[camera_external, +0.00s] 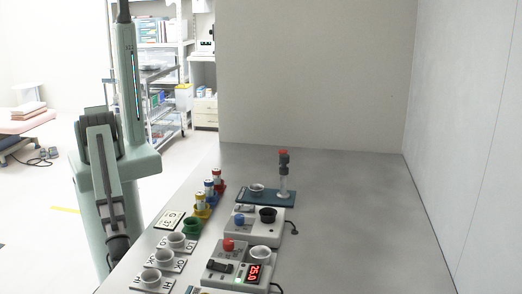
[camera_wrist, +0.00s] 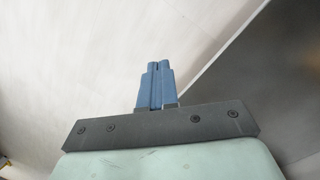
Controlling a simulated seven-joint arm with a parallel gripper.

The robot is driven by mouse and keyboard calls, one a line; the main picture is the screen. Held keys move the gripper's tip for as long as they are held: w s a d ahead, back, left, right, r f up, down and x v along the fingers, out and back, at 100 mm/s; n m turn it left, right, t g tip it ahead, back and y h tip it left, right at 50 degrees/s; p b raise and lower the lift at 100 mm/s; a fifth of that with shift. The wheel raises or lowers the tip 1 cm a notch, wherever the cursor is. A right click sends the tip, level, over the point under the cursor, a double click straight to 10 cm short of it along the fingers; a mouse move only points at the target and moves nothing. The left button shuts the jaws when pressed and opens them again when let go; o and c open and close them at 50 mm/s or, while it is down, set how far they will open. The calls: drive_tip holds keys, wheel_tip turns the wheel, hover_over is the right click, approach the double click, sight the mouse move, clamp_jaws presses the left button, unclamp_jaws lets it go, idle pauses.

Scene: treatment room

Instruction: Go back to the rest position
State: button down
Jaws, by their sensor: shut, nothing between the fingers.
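My gripper (camera_wrist: 158,68) shows in the wrist view as two blue fingers pressed together, with nothing between them. It points towards a pale surface, away from the things on the table. In the external view my arm stands raised at the left edge of the table, and its upper end runs out of the top of the picture. The gripper itself is not visible there.
The grey table (camera_external: 350,210) is clear on its right side. On its left stand several white cups, colour-capped vials (camera_external: 209,187), a device with a red display (camera_external: 255,273), another device with a black knob (camera_external: 268,214) and a blue stand (camera_external: 266,196). A wall (camera_external: 470,130) bounds the right.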

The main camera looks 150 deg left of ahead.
drive_tip(key=s+a+f+g, duration=0.1)
drive_tip(key=s+a, duration=0.2)
drive_tip(key=s, duration=0.5)
drive_tip(key=s+a+f+g, duration=0.2)
drive_tip(key=s+a, duration=0.1)
drive_tip(key=s, duration=0.5)
drive_tip(key=s+a+f+g+y, duration=0.1)
drive_tip(key=s+a+g, duration=0.1)
drive_tip(key=s, duration=0.7)
drive_tip(key=shift+a+f, duration=0.35)
drive_tip(key=shift+a, duration=0.3)
